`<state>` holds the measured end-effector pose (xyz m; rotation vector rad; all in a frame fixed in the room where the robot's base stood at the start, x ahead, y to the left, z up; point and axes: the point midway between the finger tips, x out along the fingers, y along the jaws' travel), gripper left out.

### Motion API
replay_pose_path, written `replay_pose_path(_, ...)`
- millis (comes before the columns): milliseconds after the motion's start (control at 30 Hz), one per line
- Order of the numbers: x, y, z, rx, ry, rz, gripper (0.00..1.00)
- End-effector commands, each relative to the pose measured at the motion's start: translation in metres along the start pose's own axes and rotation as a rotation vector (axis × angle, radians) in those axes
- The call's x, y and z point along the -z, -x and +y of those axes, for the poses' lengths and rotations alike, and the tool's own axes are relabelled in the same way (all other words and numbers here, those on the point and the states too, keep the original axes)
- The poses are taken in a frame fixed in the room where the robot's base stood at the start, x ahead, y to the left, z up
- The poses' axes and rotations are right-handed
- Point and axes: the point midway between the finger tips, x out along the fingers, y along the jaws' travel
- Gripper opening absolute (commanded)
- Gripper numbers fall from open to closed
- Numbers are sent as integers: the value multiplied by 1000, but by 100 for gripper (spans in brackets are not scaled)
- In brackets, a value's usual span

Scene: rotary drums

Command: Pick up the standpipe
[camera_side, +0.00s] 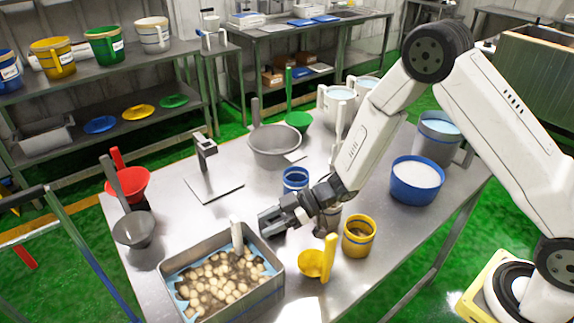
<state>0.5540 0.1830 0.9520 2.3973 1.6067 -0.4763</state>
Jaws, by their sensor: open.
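A pale upright tube, which looks like the standpipe (237,236), stands at the far edge of a grey metal tray (279,272). The tray holds several round pale-brown pieces. My gripper (263,222) is a dark parallel gripper reaching in from the right, low over the table. It is open, with its jaws pointing left toward the tube. The jaws look just right of the tube and apart from it. The tube's lower end is hidden in the tray among the pieces.
A yellow scoop (314,263) and yellow cup (358,238) stand right of the tray. A blue cup (295,179) and grey colander (274,147) are behind my gripper. Bare table (185,215) lies beyond the tray.

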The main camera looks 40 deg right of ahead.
Motion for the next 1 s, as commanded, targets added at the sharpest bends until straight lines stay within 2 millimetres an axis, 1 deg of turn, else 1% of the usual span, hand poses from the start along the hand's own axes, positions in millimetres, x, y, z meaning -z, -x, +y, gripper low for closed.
replay_pose_path(100,0,-11,0,1,0,-1,48)
replay_pose_path(200,0,-16,0,-1,0,-1,48)
replay_pose_path(433,0,-19,0,-2,-1,-1,48)
replay_pose_path(533,0,-24,0,-1,0,-1,48)
replay_pose_path(833,2,-57,0,0,1,-1,48)
replay_pose_path(1000,2,-68,1,-2,0,-1,48)
